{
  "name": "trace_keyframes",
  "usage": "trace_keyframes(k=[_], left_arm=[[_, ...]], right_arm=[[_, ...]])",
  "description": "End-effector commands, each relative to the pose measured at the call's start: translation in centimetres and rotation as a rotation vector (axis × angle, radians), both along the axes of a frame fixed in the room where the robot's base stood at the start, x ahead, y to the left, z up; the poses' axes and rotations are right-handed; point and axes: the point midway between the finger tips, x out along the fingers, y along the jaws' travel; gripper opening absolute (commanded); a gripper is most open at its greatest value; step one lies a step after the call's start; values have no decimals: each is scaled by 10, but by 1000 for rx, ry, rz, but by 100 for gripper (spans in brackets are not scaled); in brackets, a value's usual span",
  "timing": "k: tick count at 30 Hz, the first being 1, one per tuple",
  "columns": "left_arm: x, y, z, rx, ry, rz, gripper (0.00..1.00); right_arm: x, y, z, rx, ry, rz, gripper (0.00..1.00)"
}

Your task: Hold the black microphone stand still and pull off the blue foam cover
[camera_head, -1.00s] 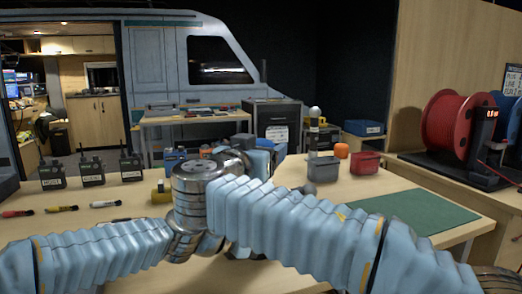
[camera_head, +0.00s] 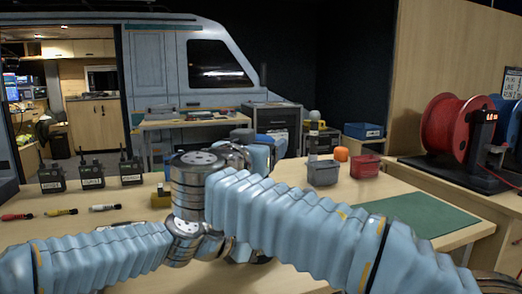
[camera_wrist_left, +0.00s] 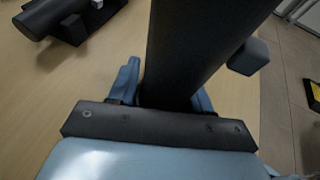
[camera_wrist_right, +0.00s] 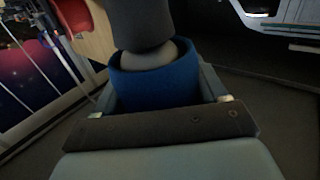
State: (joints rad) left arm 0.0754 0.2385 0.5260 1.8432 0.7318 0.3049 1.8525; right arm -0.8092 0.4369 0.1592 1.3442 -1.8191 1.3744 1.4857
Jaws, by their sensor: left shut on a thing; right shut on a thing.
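The black microphone stand (camera_wrist_left: 195,45) rises as a thick dark post in the left wrist view. My left gripper (camera_wrist_left: 165,90) is shut around it, with a blue finger on each side. The blue foam cover (camera_wrist_right: 155,85) sits between the fingers of my right gripper (camera_wrist_right: 165,92), which is shut on it. A grey rounded part (camera_wrist_right: 147,54) below a dark cylinder shows in the mouth of the cover, partly inside it. In the head view, dark blue shows (camera_head: 242,135) above my crossed arms. My arms hide both gripper tips and most of the stand there.
A grey bin (camera_head: 323,172), a red bin (camera_head: 365,166) and an orange object (camera_head: 341,154) stand at the right, behind a green mat (camera_head: 425,214). Cable reels (camera_head: 455,125) stand farther right.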

Motion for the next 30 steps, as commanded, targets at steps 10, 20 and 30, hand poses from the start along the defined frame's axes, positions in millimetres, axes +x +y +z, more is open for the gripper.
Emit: trace_keyframes(k=[10, 20, 30], left_arm=[[0, 2, -10, 8, 15, -1, 15], [0, 2, -10, 8, 15, -1, 15], [0, 2, -10, 8, 15, -1, 15]], right_arm=[[0, 0, 9, 1, 1, 1, 35], [0, 0, 18, 1, 0, 1, 35], [0, 0, 28, 1, 0, 0, 35]])
